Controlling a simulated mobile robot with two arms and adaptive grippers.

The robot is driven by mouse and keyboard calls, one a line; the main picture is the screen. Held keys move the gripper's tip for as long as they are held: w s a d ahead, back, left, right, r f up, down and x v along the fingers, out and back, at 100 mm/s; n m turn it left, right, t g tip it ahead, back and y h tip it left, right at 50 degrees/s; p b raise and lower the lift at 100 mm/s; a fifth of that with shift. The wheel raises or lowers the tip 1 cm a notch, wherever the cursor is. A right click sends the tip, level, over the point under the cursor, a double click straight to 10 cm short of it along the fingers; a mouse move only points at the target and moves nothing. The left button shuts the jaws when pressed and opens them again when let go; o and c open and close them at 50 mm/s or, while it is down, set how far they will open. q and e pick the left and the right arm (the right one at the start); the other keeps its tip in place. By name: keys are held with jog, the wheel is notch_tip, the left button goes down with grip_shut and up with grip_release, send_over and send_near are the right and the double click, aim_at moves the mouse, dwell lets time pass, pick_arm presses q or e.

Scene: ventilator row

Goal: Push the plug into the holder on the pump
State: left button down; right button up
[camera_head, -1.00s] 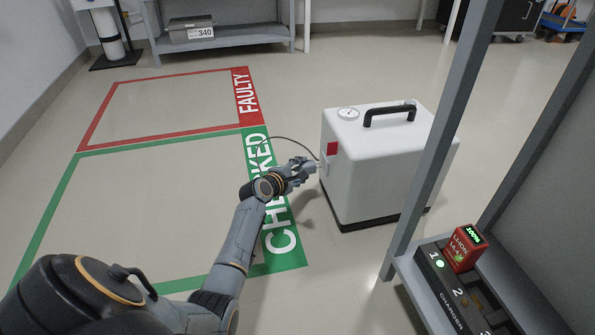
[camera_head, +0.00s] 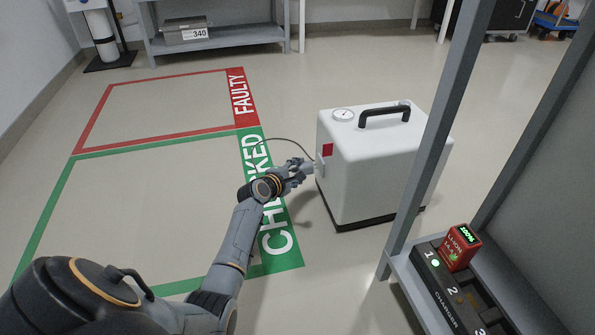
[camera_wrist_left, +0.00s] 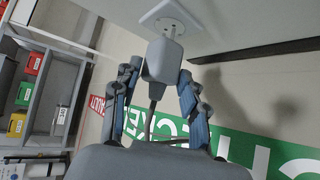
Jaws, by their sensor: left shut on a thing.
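The pump (camera_head: 370,165) is a white box with a black handle, a round gauge and a red patch, standing on the floor. The holder (camera_wrist_left: 160,14) is a pale square plate on its side, at the top of the left wrist view. The plug (camera_wrist_left: 163,60) is a grey block with a cable trailing from its rear. My left gripper (camera_head: 303,168) is shut on the plug, at the pump's left side. My right gripper is out of view.
A grey rack post (camera_head: 440,130) stands right of the pump, with a charger (camera_head: 433,283) holding a red battery (camera_head: 460,250) in front. Red and green floor outlines lie left. A grey shelf (camera_head: 225,44) stands at the back. The floor left of my arm is clear.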

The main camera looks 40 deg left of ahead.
pick_arm(q)
jog(key=shift+w+d, duration=0.75)
jog(key=shift+w, duration=0.15)
dwell(0.9)
jog(key=c, duration=0.6)
grip_release()
jog(key=shift+c, duration=0.2)
